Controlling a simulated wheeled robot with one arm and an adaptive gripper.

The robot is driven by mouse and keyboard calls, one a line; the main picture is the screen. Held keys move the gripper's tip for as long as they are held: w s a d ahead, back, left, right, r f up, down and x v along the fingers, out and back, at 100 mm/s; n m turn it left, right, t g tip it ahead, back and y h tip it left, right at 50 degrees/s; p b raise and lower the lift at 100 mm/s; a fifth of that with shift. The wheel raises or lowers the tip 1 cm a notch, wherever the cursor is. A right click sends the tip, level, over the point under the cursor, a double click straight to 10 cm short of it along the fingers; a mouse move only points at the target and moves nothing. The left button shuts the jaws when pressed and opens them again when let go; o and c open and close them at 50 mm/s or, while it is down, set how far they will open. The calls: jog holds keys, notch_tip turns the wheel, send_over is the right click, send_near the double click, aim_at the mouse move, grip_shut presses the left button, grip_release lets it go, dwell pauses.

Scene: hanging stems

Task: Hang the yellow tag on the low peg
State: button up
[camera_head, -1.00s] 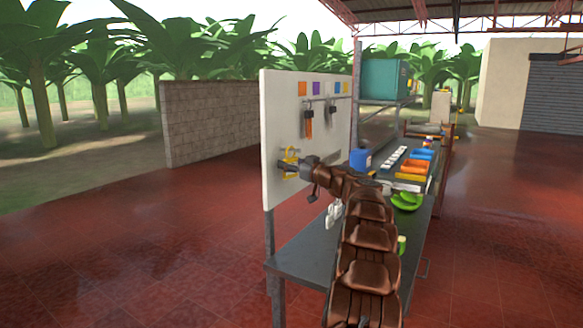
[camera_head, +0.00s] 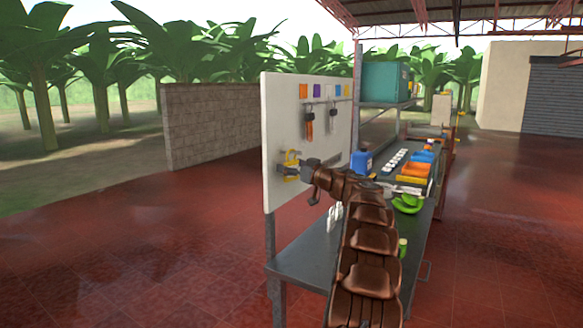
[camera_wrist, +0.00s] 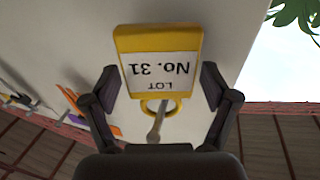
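The yellow tag (camera_wrist: 160,45), lettered "LOT No. 31", shows upside down in the wrist view. It also shows at the left of the white board (camera_head: 280,110) in the head view (camera_head: 291,166). Its ring lies around a thin grey peg (camera_wrist: 157,127), and the tag hangs from it against the board. The ring's inner contact is too small to judge. My gripper (camera_wrist: 158,82) has its two fingers on either side of the tag, with a narrow gap at each edge. It is open, and the head view shows it close to the board (camera_head: 299,170).
Higher pegs on the board hold an orange tag (camera_head: 310,128) and a grey-white tag (camera_head: 333,120) under coloured squares. The workbench (camera_head: 305,253) stands below with a blue container (camera_head: 361,160), orange bins (camera_head: 416,171) and a green object (camera_head: 407,203).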

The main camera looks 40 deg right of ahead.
jog(key=shift+s, duration=0.15)
jog(key=s, duration=1.1)
jog(key=shift+s+f, duration=0.35)
jog(key=shift+d, duration=0.1)
